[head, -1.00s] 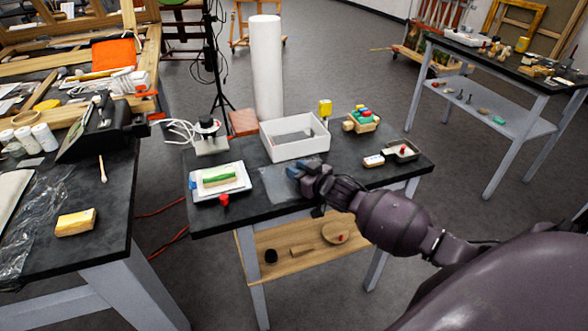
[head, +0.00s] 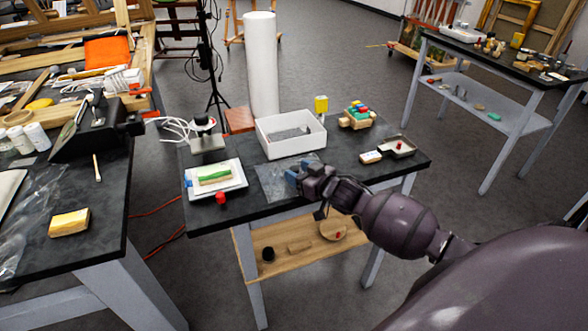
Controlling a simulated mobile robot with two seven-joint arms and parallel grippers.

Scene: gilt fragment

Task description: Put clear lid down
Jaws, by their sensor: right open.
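The clear lid (head: 272,186) is a faint transparent sheet lying on the dark tabletop, in front of the white box. My right gripper (head: 298,176) is at the right part of the lid, low over the table. Its blue-tipped fingers are open. The gripper covers part of the lid's right side, so I cannot tell whether the fingers still touch it. The white open box (head: 291,148) stands just behind the lid, with something grey inside it. My left gripper is out of the picture.
A white tray (head: 236,186) with a green-topped block (head: 214,175) lies left of the lid. A red knob (head: 221,198) is at the front edge. A crate of coloured pieces (head: 357,117), a small box (head: 371,157) and a dish (head: 398,147) stand right. A white roll (head: 262,65) stands behind.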

